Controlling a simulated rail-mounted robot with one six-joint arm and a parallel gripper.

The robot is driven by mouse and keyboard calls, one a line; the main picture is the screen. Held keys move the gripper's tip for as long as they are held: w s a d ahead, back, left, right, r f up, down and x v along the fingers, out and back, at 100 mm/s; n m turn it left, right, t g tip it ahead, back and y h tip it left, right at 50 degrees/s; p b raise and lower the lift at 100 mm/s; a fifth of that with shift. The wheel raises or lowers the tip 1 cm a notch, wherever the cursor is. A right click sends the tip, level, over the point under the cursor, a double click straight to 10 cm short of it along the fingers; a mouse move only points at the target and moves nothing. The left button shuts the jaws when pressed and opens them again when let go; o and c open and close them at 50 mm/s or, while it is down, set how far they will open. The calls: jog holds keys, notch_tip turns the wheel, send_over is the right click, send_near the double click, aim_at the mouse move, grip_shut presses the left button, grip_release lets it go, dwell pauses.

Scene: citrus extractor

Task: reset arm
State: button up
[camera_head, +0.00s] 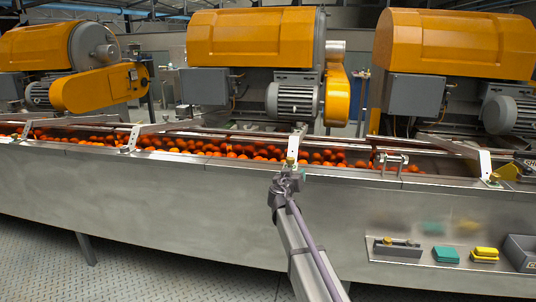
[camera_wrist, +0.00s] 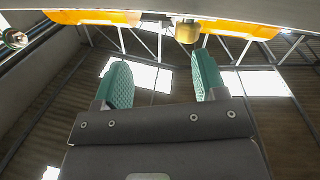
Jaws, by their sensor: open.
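My gripper shows in the wrist view (camera_wrist: 160,82) with its two green-padded fingers wide apart and nothing between them. The wrist view looks up toward a roof with bright skylights. In the head view my arm reaches up from the bottom to the front wall of the conveyor trough (camera_head: 130,190); the fingers are too small to make out there. The arm's end is just in front of the trough's upper edge, below a metal bracket.
Many oranges (camera_head: 215,148) lie in the trough. Orange-hooded extractor machines (camera_head: 250,38) stand behind it. At right, a small shelf holds a metal tool (camera_head: 397,246), a green sponge (camera_head: 446,254), a yellow sponge (camera_head: 485,254) and a grey bin (camera_head: 522,252). The floor at left is clear.

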jog(key=s+d+f+g, duration=0.3)
jog(key=s+f+g, duration=0.2)
jog(key=s, duration=0.5)
jog(key=s+d+f+g, duration=0.3)
jog(key=s+f+g, duration=0.25)
jog(key=s, duration=0.55)
jog(key=s+a+f+n+g+y, duration=0.1)
jog(key=s+a+f+g+y, duration=0.1)
jog(key=s, duration=0.6)
jog(key=s+a+f+n+g+y, duration=0.1)
jog(key=s+a+f+g+y, duration=0.15)
jog(key=s, duration=0.45)
jog(key=s+a+f+n+g+y, duration=0.1)
jog(key=s+y, duration=0.1)
jog(key=s, duration=0.6)
notch_tip(320, 180, up, 20)
jog(key=p, duration=2)
jog(key=shift+s, duration=0.15)
